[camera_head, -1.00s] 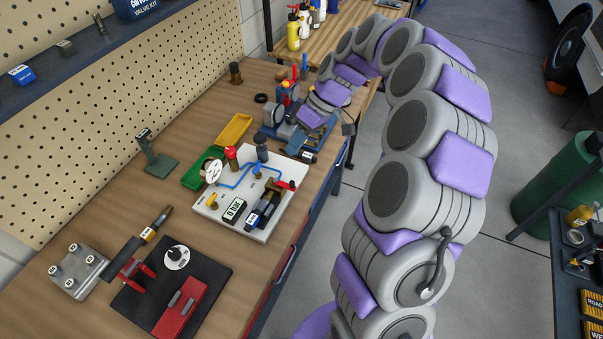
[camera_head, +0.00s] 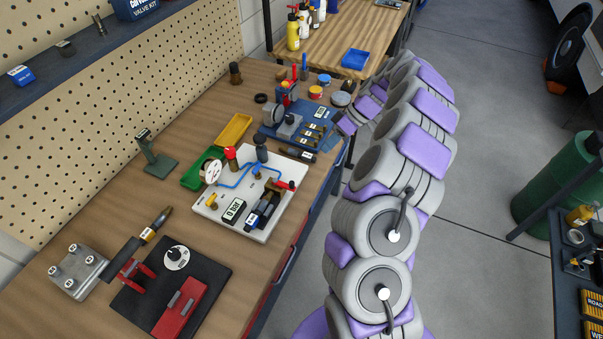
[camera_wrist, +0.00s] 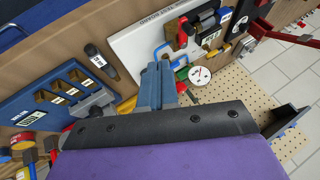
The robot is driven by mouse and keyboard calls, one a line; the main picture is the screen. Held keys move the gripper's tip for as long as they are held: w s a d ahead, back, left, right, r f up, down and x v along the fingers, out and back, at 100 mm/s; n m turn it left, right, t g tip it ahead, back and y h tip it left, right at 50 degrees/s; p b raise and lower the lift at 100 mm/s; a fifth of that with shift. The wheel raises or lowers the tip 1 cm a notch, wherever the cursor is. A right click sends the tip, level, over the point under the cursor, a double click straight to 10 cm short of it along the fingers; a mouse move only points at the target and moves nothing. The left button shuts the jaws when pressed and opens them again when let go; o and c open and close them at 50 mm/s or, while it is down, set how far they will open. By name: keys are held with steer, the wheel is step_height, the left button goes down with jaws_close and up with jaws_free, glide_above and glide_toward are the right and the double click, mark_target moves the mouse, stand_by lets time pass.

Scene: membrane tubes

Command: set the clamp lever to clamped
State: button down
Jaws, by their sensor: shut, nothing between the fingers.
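The board also shows in the wrist view (camera_wrist: 25,105), with slotted fittings and a grey block partly hidden behind my wrist. My gripper (camera_wrist: 160,84) is shut and empty, with its blue-grey fingers together. In the head view, the arm's end is beside the board's right side, and the fingertips are not clear there.
A white panel (camera_head: 210,209) with blue tubing, a gauge and red-handled valves stands nearer than the board. A dark cylindrical tool (camera_head: 298,154) lies between them. Yellow (camera_head: 234,130) and green (camera_head: 190,178) trays are to the left. A black plate (camera_head: 215,262) with red parts sits in front.

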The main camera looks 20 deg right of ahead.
steer(key=b, duration=0.1)
glide_toward(284, 183)
step_height(284, 183, down, 4)
steer(key=w+d, duration=0.2)
steer(key=d, duration=0.1)
steer(key=shift+s+a+f, duration=0.1)
steer(key=shift+s+a, duration=0.55)
steer(key=shift+a, duration=0.25)
steer(key=shift+s+a+f, duration=0.1)
steer(key=shift+s+a, duration=0.5)
steer(key=shift+a, duration=0.3)
steer(key=shift+s+a+b, duration=0.1)
steer(key=shift+a+b, duration=0.05)
steer(key=shift+b, duration=0.15)
